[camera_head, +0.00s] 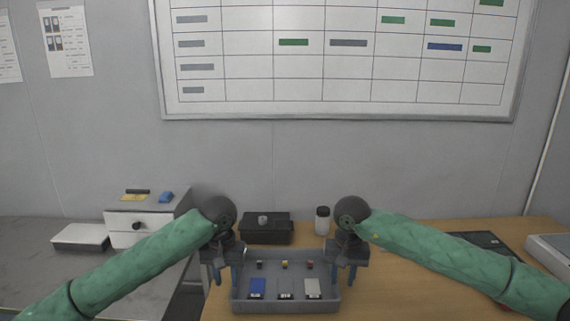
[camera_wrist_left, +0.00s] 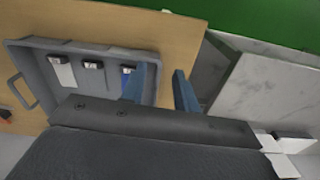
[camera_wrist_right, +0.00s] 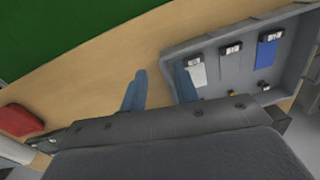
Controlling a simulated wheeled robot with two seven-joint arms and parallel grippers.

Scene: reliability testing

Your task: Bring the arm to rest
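My left gripper (camera_head: 222,277) is over the left edge of the grey tray (camera_head: 285,308), its fingers pointing down. In the left wrist view the left gripper's blue fingers (camera_wrist_left: 160,90) stand apart with nothing between them. My right gripper (camera_head: 344,276) is over the tray's right edge. In the right wrist view the right gripper's fingers (camera_wrist_right: 158,90) also stand apart and empty. Both arms, in green sleeves, reach in from the lower corners and sit nearly mirror-like.
The tray holds a blue card-like piece (camera_head: 258,287), paler ones and several small parts. Behind it stand a black box (camera_head: 266,229) and a white bottle with a dark lid (camera_head: 322,220). A white drawer box (camera_head: 140,225) is at left.

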